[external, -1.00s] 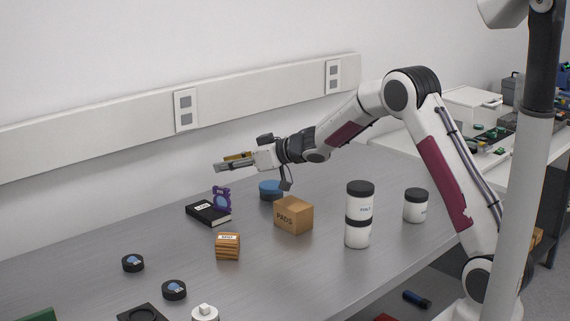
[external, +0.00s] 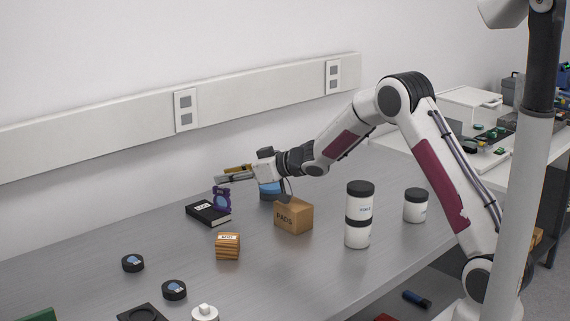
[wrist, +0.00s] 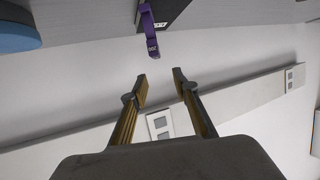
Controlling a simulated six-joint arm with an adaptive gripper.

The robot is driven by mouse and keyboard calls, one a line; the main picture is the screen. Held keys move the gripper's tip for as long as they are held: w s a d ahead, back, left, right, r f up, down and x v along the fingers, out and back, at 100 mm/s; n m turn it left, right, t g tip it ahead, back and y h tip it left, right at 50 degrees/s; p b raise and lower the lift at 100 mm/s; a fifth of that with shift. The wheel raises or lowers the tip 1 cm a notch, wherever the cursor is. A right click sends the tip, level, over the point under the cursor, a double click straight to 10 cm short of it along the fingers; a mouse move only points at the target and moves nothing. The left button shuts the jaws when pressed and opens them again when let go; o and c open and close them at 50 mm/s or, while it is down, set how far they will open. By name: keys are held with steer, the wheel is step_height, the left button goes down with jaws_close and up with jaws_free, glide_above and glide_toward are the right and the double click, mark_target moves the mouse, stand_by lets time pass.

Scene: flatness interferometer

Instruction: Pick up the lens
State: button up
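A purple ring-shaped mount (external: 222,200), which looks like the lens in its holder, stands upright by a black labelled box (external: 206,214) toward the back of the table. In the wrist view the purple piece (wrist: 150,34) shows edge-on at the top, beside the dark box (wrist: 172,10). My gripper (external: 221,175) is above the purple piece, apart from it. In the wrist view its two fingers (wrist: 160,82) are spread with nothing between them. The purple piece is beyond the fingertips.
A blue round container (external: 269,190) and a cardboard PADS box (external: 293,216) stand right of the purple piece. A wooden slatted block (external: 228,246) and black discs with blue faces (external: 174,290) are in front. White jars (external: 358,215) stand further right.

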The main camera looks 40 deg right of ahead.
mark_target(223, 188)
steer(key=shift+f, duration=0.1)
steer(key=shift+f, duration=1.55)
steer(key=shift+w+a+f, duration=0.1)
steer(key=shift+w+f, duration=0.1)
steer(key=shift+x, duration=1.25)
steer(key=shift+r, duration=0.1)
jaws_close()
